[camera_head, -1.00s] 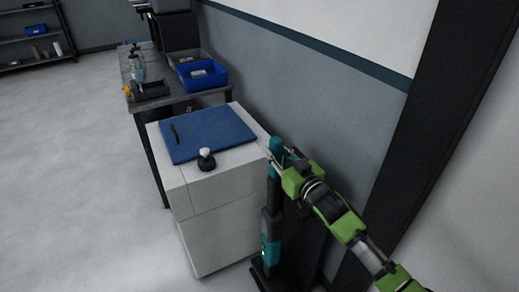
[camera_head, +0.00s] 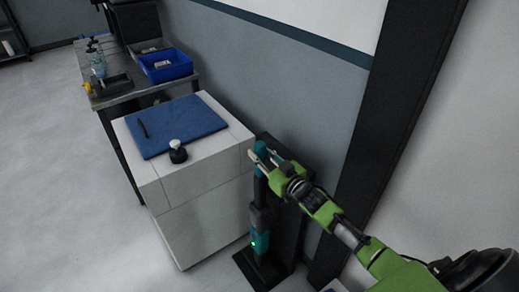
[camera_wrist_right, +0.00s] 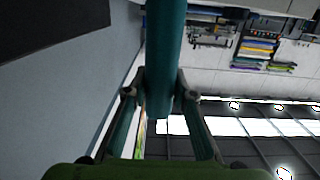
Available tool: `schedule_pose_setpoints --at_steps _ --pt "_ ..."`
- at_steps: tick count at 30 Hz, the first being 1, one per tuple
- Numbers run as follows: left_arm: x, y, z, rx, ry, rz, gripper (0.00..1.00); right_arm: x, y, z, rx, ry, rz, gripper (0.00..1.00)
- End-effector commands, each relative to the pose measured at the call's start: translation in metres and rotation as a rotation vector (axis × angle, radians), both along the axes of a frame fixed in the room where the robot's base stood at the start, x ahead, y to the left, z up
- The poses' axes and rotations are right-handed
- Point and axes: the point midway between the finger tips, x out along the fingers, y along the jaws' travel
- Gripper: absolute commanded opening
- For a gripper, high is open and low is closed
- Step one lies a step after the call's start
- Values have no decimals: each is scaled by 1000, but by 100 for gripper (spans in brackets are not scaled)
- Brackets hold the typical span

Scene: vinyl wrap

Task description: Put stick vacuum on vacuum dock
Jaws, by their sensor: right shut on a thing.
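The stick vacuum (camera_head: 261,215) stands upright, teal and dark grey, with a small green light low on its body. The black vacuum dock (camera_head: 290,232) has a tall back panel and a flat base on the floor, right of the white cabinet. The vacuum stands in front of the panel, over the base; whether it is seated cannot be told. My right gripper (camera_head: 262,156) is shut on the vacuum's teal handle at the top. The right wrist view shows the teal handle (camera_wrist_right: 164,50) between the two fingers (camera_wrist_right: 160,95). My left gripper is not in view.
A white cabinet (camera_head: 205,215) stands close left of the dock, with a blue mat (camera_head: 178,125), a dark pen and a small round-knobbed tool on top. Behind it, a table holds a blue bin (camera_head: 166,66) and bottles. A dark pillar (camera_head: 395,130) rises at right. Floor at left is clear.

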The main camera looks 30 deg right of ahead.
Motion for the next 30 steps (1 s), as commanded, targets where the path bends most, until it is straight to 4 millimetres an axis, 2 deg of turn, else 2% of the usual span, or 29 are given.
schedule_pose_setpoints --at_steps 1,5,6,7,20,23,30 --pt "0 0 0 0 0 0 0 1 1 6 1 -13 2 0" --pt "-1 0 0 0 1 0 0 1 1 6 0 -12 2 0" --pt "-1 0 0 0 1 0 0 -1 0 -3 -1 4 0 32" --pt "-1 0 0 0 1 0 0 -1 0 -3 -1 4 0 40" --pt "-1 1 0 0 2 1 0 -4 0 -2 0 3 0 41" --pt "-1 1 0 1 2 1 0 -15 -1 -3 -1 5 1 41" --pt "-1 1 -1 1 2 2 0 -61 -8 -2 -1 6 0 41"
